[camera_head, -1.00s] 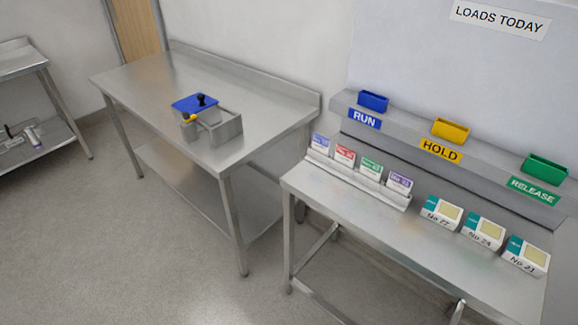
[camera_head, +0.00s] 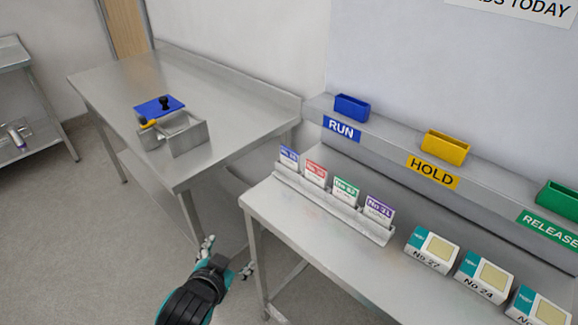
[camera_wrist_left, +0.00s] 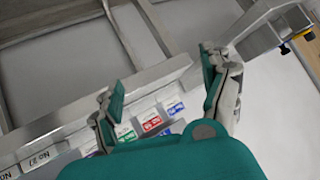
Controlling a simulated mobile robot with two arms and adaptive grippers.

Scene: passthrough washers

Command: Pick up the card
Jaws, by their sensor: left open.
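Several cards stand upright in a metal rack (camera_head: 335,208) along the left part of the near steel table. From left to right they are a blue-topped card (camera_head: 289,156), a red-topped card (camera_head: 316,173), a green-topped card (camera_head: 345,190) and a purple-topped card (camera_head: 379,210). My left gripper (camera_head: 229,256) is open and empty, left of the table's front-left corner and apart from the cards. In the left wrist view the open fingers (camera_wrist_left: 163,78) show, with the red card (camera_wrist_left: 152,123) and blue card (camera_wrist_left: 175,108) beyond them. My right gripper is not in view.
White-and-teal boxes No 27 (camera_head: 432,249), No 24 (camera_head: 483,277) and a third (camera_head: 538,307) stand on the table. Blue RUN (camera_head: 352,107), yellow HOLD (camera_head: 446,147) and green RELEASE (camera_head: 560,200) holders sit on the shelf behind. Another steel table (camera_head: 230,92) bears a stamp and metal box.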

